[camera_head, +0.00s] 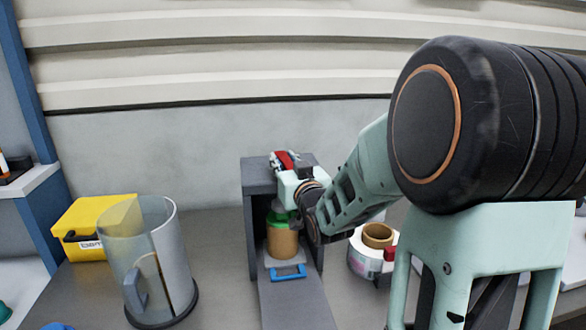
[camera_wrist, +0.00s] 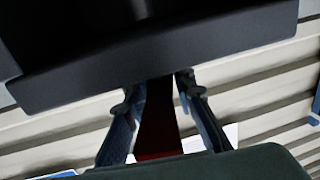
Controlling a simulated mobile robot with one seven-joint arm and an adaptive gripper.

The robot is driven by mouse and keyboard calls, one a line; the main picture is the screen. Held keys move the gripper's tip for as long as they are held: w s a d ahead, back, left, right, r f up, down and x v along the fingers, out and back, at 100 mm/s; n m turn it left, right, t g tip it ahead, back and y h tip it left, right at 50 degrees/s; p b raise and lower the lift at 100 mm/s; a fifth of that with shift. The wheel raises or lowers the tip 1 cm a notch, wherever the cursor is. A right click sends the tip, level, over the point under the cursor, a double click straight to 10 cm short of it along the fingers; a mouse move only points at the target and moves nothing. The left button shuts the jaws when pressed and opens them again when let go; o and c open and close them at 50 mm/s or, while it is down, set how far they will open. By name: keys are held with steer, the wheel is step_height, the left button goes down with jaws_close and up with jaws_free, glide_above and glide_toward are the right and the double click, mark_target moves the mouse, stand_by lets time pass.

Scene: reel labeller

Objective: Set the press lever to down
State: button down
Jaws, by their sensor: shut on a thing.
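The press (camera_head: 262,178) is a dark grey frame in the middle of the bench in the head view. Its red lever (camera_head: 286,160) shows at the top, partly covered by my gripper (camera_head: 284,168). In the wrist view the two fingers of my gripper (camera_wrist: 160,112) are close on either side of the dark red lever (camera_wrist: 158,132), and they are shut on it. I cannot clearly tell the lever's angle.
A clear cylinder (camera_head: 180,255) on a dark base stands left of the press, with a yellow box (camera_head: 88,222) behind it. A white reel with a tan core (camera_head: 377,235) lies to the right. My arm covers the right side. A corrugated wall (camera_head: 200,60) is behind.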

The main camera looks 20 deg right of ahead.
stand_by(0.3)
steer(key=c, duration=1.6)
jaws_free()
steer(key=shift+s, duration=0.1)
steer(key=shift+s, duration=3.7)
steer(key=shift+w, duration=0.1)
